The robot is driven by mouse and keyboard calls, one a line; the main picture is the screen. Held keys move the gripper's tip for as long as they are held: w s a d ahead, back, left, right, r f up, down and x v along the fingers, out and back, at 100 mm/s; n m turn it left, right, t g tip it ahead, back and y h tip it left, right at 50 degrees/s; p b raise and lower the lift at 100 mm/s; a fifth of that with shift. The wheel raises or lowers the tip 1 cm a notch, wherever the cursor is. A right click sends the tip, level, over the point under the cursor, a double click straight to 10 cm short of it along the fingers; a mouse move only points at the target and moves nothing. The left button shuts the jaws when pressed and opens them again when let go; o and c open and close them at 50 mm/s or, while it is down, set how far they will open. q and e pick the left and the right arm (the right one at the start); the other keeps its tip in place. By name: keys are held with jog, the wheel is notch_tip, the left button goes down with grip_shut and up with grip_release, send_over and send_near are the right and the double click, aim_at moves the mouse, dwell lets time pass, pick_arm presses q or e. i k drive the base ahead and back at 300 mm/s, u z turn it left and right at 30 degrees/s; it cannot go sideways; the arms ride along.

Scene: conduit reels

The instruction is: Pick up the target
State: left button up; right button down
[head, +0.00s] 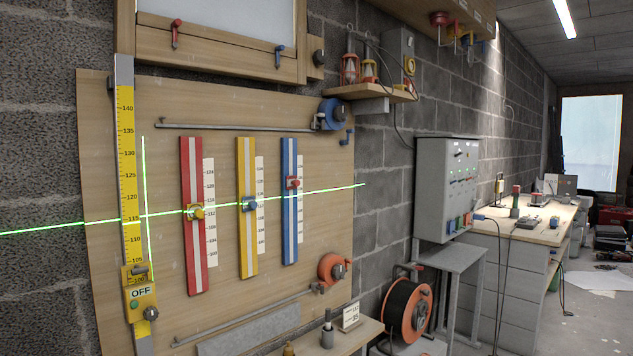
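No object in the head view is plainly marked as the target, so I cannot tell which one it is. A low wooden table (368,334) at the bottom edge holds a grey post-like piece (327,338), a small white card with numbers (350,315) and a brass-coloured tip (288,349), cut off below. On the wooden wall board (222,118) hang a red strip (188,250), a yellow strip (242,175) and a blue strip (287,235), each with a small slider and a scale. Neither gripper shows.
A yellow measuring staff (128,180) with an OFF box (141,300) stands left. Green laser lines cross the board. A workbench (520,228) stands right, with some open floor (570,315) beyond.

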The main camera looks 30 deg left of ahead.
aim_at(291, 182)
jog(key=i, duration=3.05)
jog(key=u, duration=1.05)
